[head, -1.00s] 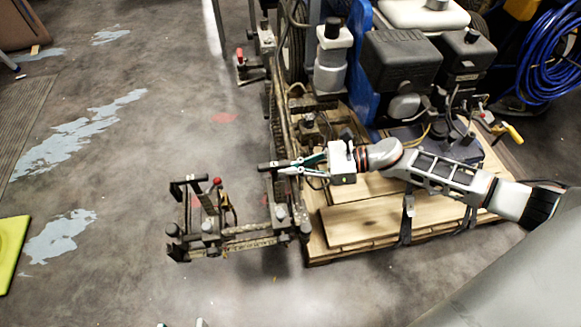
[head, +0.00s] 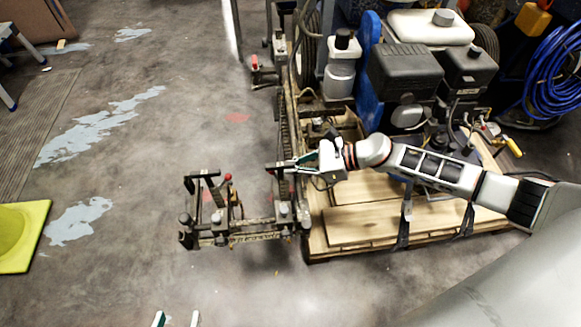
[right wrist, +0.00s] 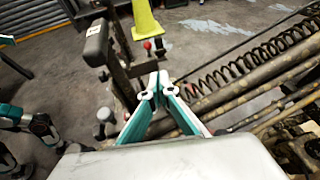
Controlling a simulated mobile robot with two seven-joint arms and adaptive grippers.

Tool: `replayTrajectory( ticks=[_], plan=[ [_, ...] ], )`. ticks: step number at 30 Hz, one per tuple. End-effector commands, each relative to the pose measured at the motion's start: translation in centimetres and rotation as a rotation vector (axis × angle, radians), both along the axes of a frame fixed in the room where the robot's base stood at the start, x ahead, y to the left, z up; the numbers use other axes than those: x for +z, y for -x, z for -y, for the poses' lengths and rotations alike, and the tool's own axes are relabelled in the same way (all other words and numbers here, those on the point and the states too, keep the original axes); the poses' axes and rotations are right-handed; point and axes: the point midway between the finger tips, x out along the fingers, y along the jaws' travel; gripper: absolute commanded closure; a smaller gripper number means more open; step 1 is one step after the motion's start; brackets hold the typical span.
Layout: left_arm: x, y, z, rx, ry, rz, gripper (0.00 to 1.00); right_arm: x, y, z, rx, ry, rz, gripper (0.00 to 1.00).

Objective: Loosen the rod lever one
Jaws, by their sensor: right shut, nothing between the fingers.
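Two dark T-shaped lever handles stand on the striper's side frame. The nearer-to-engine one (head: 283,166) is beside my right gripper (head: 298,161); the other (head: 201,175) is further left, beside a red-knobbed lever (head: 228,178). I cannot tell which is rod lever one. My right gripper is shut and empty, its tips close to the first handle. In the right wrist view its fingertips (right wrist: 156,88) meet to the right of a dark handle (right wrist: 96,43) on a post; contact is unclear. My left gripper (head: 176,319) shows only two separated fingertips at the bottom edge, open and empty.
The engine (head: 405,72) and wooden deck (head: 355,222) lie behind and below my right arm. In the right wrist view a coil spring (right wrist: 250,65) and pipes run right of the fingers.

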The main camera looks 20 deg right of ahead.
Motion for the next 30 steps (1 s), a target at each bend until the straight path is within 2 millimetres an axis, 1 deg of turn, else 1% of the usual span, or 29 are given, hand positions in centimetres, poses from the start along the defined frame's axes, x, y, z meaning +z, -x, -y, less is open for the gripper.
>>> replayTrajectory(
  ticks=[1, 5, 12, 18, 30],
  plan=[
    [-0.3, 0.2, -0.1, -0.001, -0.003, -0.007, 0.60, -0.1, 0.0, -0.3, 0.001, 0.000, 0.000, 1.00],
    [-0.4, 0.3, -0.1, -0.002, -0.003, -0.009, 0.60, -0.1, -0.1, -0.9, 0.001, -0.001, -0.002, 1.00],
    [0.3, -0.1, 0.3, -0.004, 0.010, 0.007, 0.60, 0.0, -0.4, -1.5, 0.001, -0.002, -0.002, 1.00],
    [0.4, -0.2, 0.6, -0.007, 0.016, 0.010, 0.60, 0.0, -0.4, -1.7, 0.001, -0.001, -0.001, 1.00],
    [0.5, -0.3, 0.5, -0.005, 0.013, 0.012, 0.60, 0.0, -0.4, -1.7, 0.001, -0.001, -0.001, 1.00]
  ],
)
